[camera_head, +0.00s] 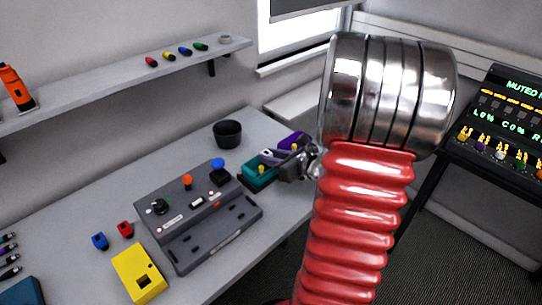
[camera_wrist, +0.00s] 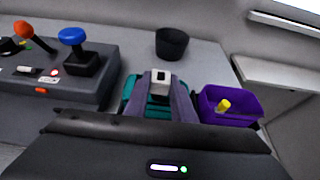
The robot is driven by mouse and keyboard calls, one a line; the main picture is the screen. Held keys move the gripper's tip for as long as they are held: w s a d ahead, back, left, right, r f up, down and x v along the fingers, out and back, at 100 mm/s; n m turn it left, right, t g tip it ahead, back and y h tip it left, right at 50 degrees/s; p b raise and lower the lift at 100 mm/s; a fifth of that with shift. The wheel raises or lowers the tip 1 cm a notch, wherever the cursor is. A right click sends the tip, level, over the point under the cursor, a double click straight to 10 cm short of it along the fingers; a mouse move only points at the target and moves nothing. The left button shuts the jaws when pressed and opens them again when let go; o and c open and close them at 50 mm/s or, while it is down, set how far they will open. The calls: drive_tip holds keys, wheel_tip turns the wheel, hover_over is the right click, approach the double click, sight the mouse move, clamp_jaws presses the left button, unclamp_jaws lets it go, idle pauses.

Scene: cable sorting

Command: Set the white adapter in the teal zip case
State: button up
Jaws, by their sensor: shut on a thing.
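My gripper (camera_wrist: 161,80) is shut on the white adapter (camera_wrist: 159,88), which has a dark socket on its end. The adapter shows between the two grey fingers in the wrist view. The teal zip case (camera_wrist: 127,92) lies under and around the fingertips in that view, and my fingers hide much of it. In the head view my gripper (camera_head: 276,158) is over the teal case (camera_head: 257,180), near the table's right edge. The adapter is tiny there. I cannot tell whether it touches the case floor.
A purple case (camera_wrist: 242,101) with a yellow piece (camera_wrist: 223,106) is just right of the gripper. A black cup (camera_wrist: 172,43) stands behind. A grey control box (camera_head: 200,215) with a blue knob (camera_head: 218,163) is close on the left. A yellow box (camera_head: 138,273) is farther left.

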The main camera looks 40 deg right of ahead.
drive_tip(key=shift+f, duration=0.35)
drive_tip(key=o, duration=1)
drive_tip(key=shift+r, duration=0.5)
drive_tip(key=v, duration=1.2)
drive_tip(key=shift+f, duration=0.15)
